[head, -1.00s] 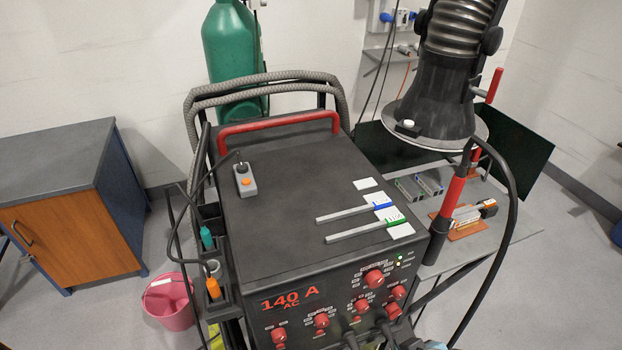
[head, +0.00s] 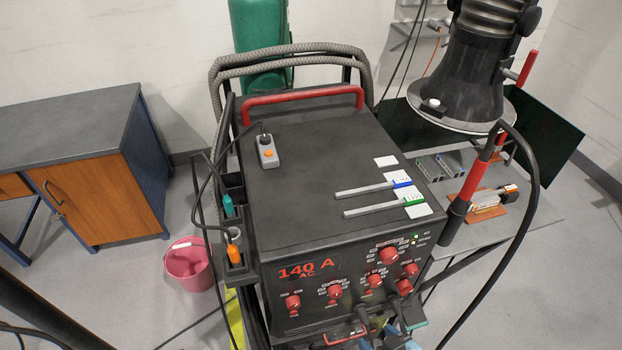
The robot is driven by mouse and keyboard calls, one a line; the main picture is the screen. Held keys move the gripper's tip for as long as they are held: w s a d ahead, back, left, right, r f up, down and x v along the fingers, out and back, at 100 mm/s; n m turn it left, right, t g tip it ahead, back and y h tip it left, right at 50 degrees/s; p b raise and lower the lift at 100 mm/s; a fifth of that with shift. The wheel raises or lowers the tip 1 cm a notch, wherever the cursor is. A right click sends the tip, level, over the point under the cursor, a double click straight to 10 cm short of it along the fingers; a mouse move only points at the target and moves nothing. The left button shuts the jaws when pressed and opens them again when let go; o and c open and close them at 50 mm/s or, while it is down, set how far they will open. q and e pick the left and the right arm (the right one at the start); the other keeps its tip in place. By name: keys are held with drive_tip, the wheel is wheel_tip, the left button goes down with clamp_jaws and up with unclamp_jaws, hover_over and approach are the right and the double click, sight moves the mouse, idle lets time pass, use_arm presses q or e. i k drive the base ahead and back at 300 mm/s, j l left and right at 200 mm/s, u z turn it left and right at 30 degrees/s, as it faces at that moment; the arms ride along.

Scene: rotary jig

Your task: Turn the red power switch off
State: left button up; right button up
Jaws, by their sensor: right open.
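The black welding machine (head: 310,205) stands in the middle of the head view. I cannot tell a separate red power switch from these red controls. My left gripper is out of view.
A grey remote with an orange button (head: 268,156) and two grey rods (head: 376,208) lie on top. A black hose (head: 532,190) loops at the right beside a side table (head: 545,212). A pink bucket (head: 189,270) and a cabinet (head: 70,125) stand at the left.

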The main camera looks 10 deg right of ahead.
sight(406, 286)
drive_tip(key=z, duration=1.25)
drive_tip(key=j+u, duration=0.15)
drive_tip(key=u, duration=0.15)
